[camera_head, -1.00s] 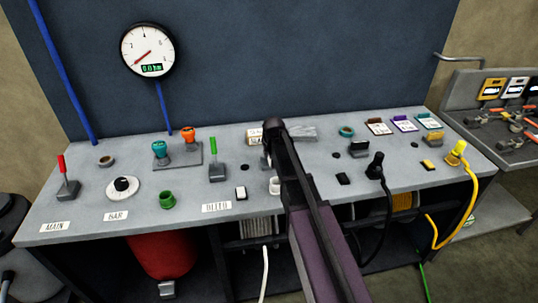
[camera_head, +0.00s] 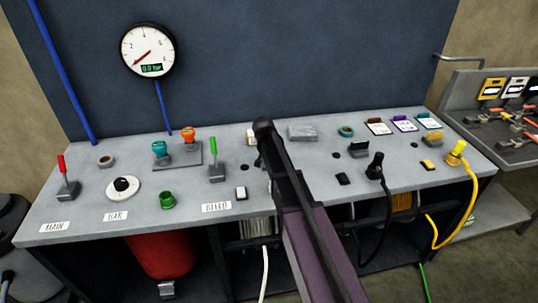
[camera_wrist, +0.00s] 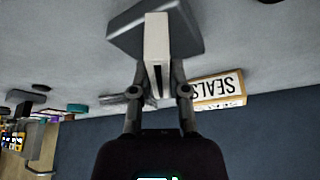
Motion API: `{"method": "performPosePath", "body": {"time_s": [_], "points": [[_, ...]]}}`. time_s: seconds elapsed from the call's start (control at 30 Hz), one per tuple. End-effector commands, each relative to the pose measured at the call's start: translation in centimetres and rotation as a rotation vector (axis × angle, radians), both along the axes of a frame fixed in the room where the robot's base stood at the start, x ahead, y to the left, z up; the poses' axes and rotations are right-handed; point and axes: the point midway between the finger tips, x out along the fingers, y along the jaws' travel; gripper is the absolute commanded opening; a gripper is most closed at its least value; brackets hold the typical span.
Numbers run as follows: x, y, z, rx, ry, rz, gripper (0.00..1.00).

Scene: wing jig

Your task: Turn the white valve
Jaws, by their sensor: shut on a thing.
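The white valve shows in the wrist view as a flat white handle (camera_wrist: 156,35) with a dark slot, standing on a grey base (camera_wrist: 188,30). My gripper (camera_wrist: 158,78) has its two fingers on either side of the handle's end and is shut on it. In the head view my dark arm covers the valve and the gripper, so neither can be made out there.
A box labelled SEALS (camera_wrist: 218,90) stands close to my right finger in the wrist view.

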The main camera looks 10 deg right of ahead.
Motion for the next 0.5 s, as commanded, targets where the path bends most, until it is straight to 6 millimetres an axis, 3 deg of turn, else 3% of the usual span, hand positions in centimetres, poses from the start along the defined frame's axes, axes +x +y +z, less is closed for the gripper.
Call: {"method": "performPosePath", "body": {"time_s": [0.5], "points": [[0.15,0.07,-0.02,0.0,0.001,-0.491,0.0]]}}
